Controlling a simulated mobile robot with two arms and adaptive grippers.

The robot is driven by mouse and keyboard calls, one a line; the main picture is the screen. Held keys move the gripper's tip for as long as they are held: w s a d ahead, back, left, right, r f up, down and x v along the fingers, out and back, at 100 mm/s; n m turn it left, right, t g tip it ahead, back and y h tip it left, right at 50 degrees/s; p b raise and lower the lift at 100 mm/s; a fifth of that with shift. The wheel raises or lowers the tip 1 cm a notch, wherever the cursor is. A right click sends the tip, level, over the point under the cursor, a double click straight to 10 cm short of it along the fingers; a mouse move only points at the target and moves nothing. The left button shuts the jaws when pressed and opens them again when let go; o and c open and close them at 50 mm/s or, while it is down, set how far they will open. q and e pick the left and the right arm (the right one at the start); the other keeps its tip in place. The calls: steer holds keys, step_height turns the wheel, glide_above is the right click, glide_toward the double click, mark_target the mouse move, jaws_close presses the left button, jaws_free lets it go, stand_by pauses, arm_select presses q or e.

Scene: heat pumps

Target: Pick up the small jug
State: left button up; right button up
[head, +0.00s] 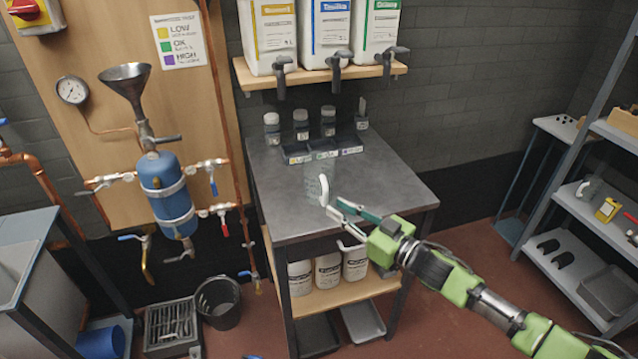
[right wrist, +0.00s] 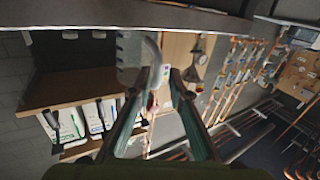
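The small jug (head: 316,170) is clear with a white handle (head: 323,190) and stands upright near the front edge of the grey table. My right gripper (head: 334,206) comes in from the right, with its two fingers apart at the jug's handle. My left gripper is not in view.
Behind the jug on the table (head: 385,190) are several small bottles (head: 301,123) and a labelled tray (head: 322,150). A wall shelf (head: 320,75) with large tapped containers hangs above. A grey shelf rack (head: 585,205) stands at right. The table's right part is clear.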

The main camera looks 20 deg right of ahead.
mark_target(325, 205)
steer(key=p+x, duration=0.1)
steer(key=x, duration=0.4)
steer(key=shift+w, duration=0.4)
jaws_close()
